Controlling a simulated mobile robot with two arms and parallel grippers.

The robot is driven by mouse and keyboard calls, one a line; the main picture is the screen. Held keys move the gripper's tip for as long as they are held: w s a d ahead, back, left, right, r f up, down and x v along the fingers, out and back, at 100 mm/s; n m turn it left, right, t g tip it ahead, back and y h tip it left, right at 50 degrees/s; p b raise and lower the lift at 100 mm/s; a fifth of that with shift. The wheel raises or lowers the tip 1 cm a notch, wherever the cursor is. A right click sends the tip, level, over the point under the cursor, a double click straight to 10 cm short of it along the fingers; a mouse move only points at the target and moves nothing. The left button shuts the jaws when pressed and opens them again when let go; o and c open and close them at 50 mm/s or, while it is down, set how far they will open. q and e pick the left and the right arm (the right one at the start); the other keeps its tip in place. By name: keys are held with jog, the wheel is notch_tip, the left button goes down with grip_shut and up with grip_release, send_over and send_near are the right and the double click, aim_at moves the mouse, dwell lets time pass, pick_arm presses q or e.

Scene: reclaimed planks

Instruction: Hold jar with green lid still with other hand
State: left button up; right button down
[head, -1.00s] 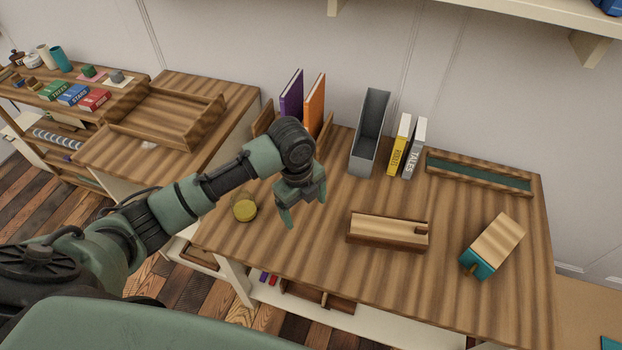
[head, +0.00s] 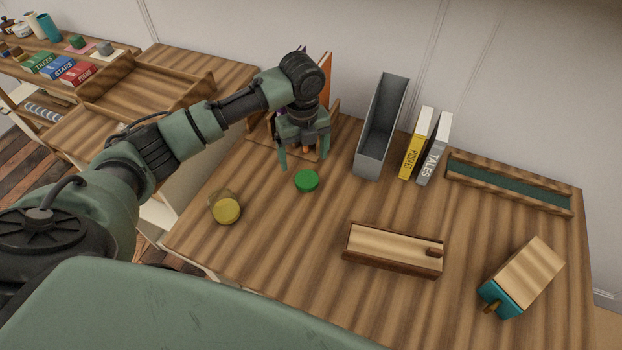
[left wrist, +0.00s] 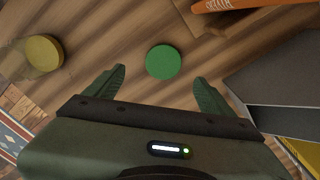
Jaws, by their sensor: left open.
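The jar with the green lid (head: 306,181) stands on the wooden table, just in front of my left gripper in the head view. In the left wrist view its round green lid (left wrist: 163,62) shows from above, ahead of the gap between the fingertips; the jar's body is hardly visible. My left gripper (head: 304,158) is open and empty. Its two green fingers (left wrist: 160,77) point down toward the table, apart from the jar. My right gripper is in no view.
A jar with a yellow lid (head: 228,210) stands to the left. Behind are an orange book (head: 326,75), a grey file holder (head: 380,128) and the books Riddles (head: 415,145) and Tales (head: 435,150). A wooden block-like box (head: 393,250) lies right of bare tabletop.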

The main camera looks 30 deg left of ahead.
aim_at(306, 179)
pick_arm(q)
jog(key=shift+w+f, duration=0.45)
jog(key=shift+f, duration=0.1)
jog(key=shift+s+r, duration=0.2)
jog(key=shift+s, duration=0.05)
jog(key=shift+w+f, duration=0.1)
jog(key=shift+f, duration=1.3)
jog(key=shift+d+f, duration=0.1)
jog(key=shift+f, duration=0.3)
notch_tip(306, 179, down, 4)
jog(key=shift+d+f+p, duration=0.1)
jog(key=shift+f+p, duration=0.05)
jog(key=shift+p, duration=0.35)
